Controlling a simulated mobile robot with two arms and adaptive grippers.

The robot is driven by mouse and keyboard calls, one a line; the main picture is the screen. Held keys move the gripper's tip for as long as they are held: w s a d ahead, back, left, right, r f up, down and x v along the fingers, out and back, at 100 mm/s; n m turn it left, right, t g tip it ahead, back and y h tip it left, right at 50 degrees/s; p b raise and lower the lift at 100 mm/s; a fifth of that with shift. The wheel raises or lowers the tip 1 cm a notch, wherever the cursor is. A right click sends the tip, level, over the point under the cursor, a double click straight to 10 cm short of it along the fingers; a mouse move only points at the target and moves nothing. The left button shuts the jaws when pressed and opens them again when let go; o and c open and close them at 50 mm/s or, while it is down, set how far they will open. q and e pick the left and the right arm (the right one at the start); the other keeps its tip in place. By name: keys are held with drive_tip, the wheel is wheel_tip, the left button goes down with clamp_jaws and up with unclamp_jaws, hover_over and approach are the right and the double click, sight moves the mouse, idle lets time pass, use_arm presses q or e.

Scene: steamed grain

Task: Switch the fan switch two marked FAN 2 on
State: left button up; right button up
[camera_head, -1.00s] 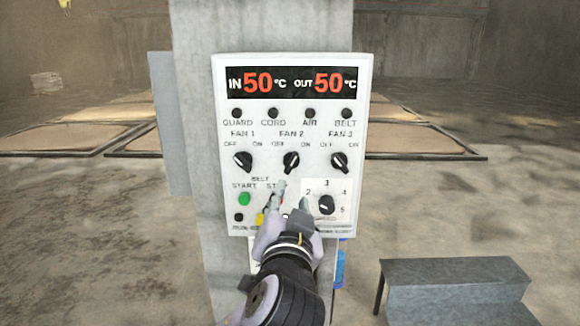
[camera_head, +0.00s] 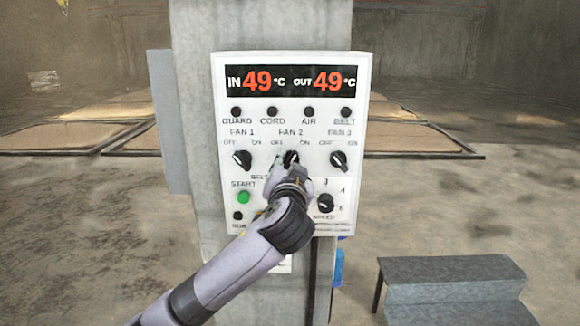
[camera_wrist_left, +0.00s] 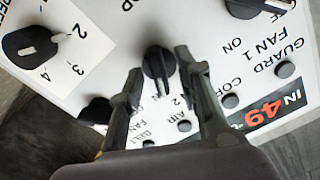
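The control panel (camera_head: 218,120) is white and fixed to a grey column. The black FAN 2 knob (camera_head: 291,156) is in its middle, under the FAN 2 label, largely covered by my left gripper (camera_head: 292,165) in the head view. In the left wrist view, the FAN 2 knob (camera_wrist_left: 157,64) lies between the two spread fingers of my left gripper (camera_wrist_left: 158,64), with a visible gap on each side. My right gripper is not in view.
The FAN 1 knob (camera_head: 242,160) and FAN 3 knob (camera_head: 339,161) flank FAN 2. Below are the green start button (camera_head: 243,198) and the speed knob (camera_head: 326,203). The display (camera_head: 291,81) reads 49 for both temperatures. A grey step (camera_head: 450,285) stands at right.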

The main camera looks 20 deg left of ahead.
use_arm(q)
clamp_jaws()
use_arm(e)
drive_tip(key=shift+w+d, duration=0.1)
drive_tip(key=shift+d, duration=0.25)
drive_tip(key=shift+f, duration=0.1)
use_arm(q)
drive_tip(key=shift+m, duration=1.4)
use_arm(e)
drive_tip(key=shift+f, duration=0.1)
use_arm(q)
unclamp_jaws()
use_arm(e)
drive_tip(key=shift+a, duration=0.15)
use_arm(q)
drive_tip(key=shift+s+d, duration=0.1)
